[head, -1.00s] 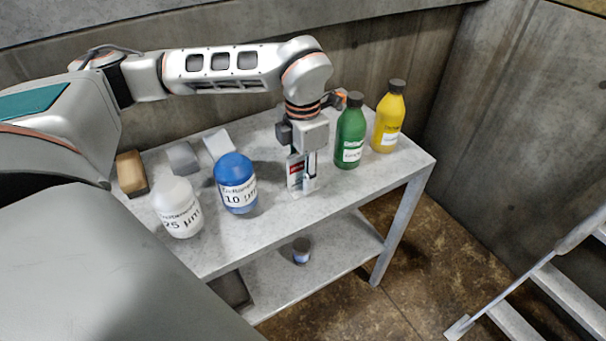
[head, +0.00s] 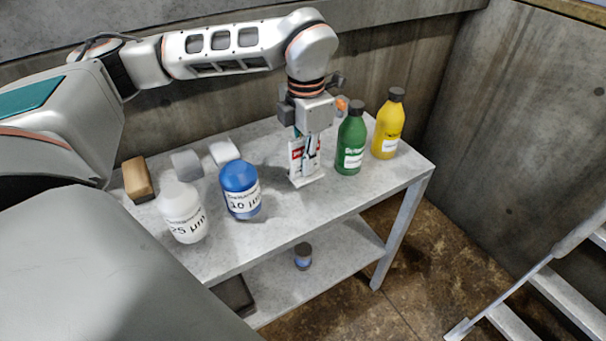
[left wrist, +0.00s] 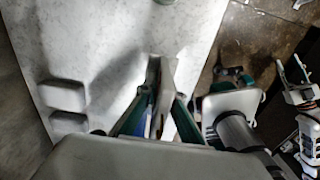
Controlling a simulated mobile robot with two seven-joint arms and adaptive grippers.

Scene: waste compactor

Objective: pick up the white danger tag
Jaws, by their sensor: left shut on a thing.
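The white danger tag (head: 296,157) has a red mark and a flat white base. It stands upright between the fingers of my left gripper (head: 309,152) in the head view. The left gripper points down and is shut on the tag. The tag's base appears a little above the table, though the gap is hard to judge. In the left wrist view, the left gripper's fingers (left wrist: 162,72) come together over the pale tabletop, and the tag between them is hard to make out.
The grey table (head: 285,225) holds a green bottle (head: 350,143) close right of the gripper and a yellow bottle (head: 388,128) beyond. Left are a blue jar (head: 238,180), a white jar (head: 178,205), a brown block (head: 137,178) and two pale blocks. A concrete wall is behind.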

